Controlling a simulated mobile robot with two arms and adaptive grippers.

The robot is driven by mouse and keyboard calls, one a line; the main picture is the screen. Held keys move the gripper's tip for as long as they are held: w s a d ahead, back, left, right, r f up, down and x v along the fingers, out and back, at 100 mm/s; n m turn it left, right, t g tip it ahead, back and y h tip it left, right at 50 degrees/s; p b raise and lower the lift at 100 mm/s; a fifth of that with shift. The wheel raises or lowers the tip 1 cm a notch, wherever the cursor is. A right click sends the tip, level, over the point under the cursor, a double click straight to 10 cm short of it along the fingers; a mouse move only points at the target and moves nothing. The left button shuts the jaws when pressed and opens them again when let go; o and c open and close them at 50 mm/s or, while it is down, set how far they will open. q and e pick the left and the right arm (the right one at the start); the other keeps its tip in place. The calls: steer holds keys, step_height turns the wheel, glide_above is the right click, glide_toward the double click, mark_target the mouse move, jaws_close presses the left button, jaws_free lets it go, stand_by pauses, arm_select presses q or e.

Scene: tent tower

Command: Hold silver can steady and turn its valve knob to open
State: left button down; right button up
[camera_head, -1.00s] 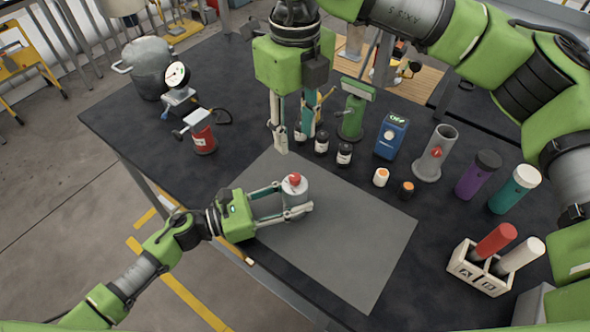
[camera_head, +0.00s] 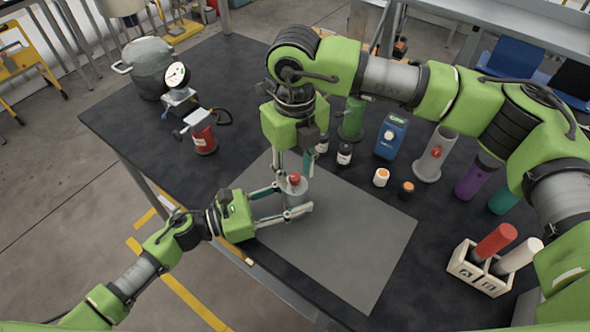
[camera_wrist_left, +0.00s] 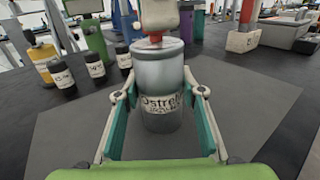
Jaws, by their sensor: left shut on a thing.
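The silver can (camera_head: 293,197) stands upright on the grey mat, with a red valve knob (camera_head: 294,177) on top. In the left wrist view the can (camera_wrist_left: 161,75) shows a dark-lettered label and the red knob (camera_wrist_left: 155,39). My left gripper (camera_head: 296,201) is shut on the can, one finger on each side. My right gripper (camera_head: 294,171) points down from above, its fingers apart and just over the knob. In the left wrist view a pale right fingertip (camera_wrist_left: 157,15) hides the knob's upper part. I cannot tell whether it touches the knob.
The grey mat (camera_head: 355,240) is clear to the right of the can. Behind it stand small bottles (camera_head: 344,154), a blue box (camera_head: 391,136) and a grey cylinder (camera_head: 436,153). A red can with a valve (camera_head: 203,137) stands left. A white holder (camera_head: 480,272) stands front right.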

steer(key=shift+f, duration=0.25)
jaws_close()
